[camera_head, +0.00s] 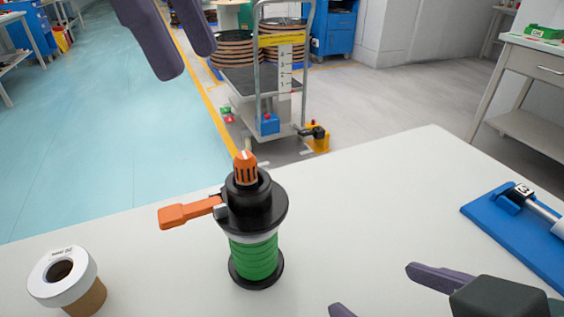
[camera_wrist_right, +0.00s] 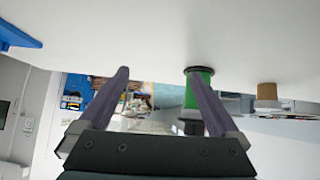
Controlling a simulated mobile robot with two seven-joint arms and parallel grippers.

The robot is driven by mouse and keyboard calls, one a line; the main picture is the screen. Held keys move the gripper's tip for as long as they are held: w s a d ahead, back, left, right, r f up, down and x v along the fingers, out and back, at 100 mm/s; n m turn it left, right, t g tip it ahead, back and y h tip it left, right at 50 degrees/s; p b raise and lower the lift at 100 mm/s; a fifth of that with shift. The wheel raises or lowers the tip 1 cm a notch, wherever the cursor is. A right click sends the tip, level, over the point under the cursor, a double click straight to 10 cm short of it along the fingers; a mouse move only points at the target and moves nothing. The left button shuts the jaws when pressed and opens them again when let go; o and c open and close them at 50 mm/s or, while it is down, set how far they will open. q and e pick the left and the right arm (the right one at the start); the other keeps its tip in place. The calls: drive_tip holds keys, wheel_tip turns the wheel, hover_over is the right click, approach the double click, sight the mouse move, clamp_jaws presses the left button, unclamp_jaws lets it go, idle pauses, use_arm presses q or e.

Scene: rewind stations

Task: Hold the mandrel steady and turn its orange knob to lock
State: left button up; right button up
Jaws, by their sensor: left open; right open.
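The mandrel (camera_head: 262,205) stands upright on the white table, with a black top and base and a green wound middle. Its ribbed orange knob (camera_head: 245,168) sits on top, and an orange lever (camera_head: 187,212) sticks out to the left. My left gripper (camera_head: 184,64) is open and empty, above and behind the mandrel at the top of the head view. My right gripper (camera_head: 376,290) is open and empty, to the right of the mandrel near the table's front. The right wrist view shows its two fingers (camera_wrist_right: 161,78) apart, with the green mandrel (camera_wrist_right: 195,95) partly behind one finger.
A white-topped brown roll (camera_head: 62,278) stands at the front left of the table. A blue fixture (camera_head: 510,228) lies at the right edge. A trolley (camera_head: 235,85) with stacked reels stands on the floor beyond.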

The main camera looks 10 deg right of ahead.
sight(265, 246)
drive_tip(key=a+r+y, duration=0.1)
drive_tip(key=a, duration=0.1)
drive_tip(key=a+r+n+t+y, duration=0.1)
drive_tip(key=a, duration=0.1)
drive_tip(key=w+a+r+n+t+y, duration=0.1)
drive_tip(key=a, duration=0.1)
drive_tip(key=shift+a+y, duration=0.35)
drive_tip(key=shift+y, duration=0.05)
drive_tip(key=shift+a+t, duration=0.25)
drive_tip(key=shift+t, duration=0.05)
drive_tip(key=x, duration=0.9)
drive_tip(key=shift+w+a, duration=0.25)
drive_tip(key=shift+a, duration=0.05)
clamp_jaws()
use_arm(q)
drive_tip(key=shift+o, duration=0.3)
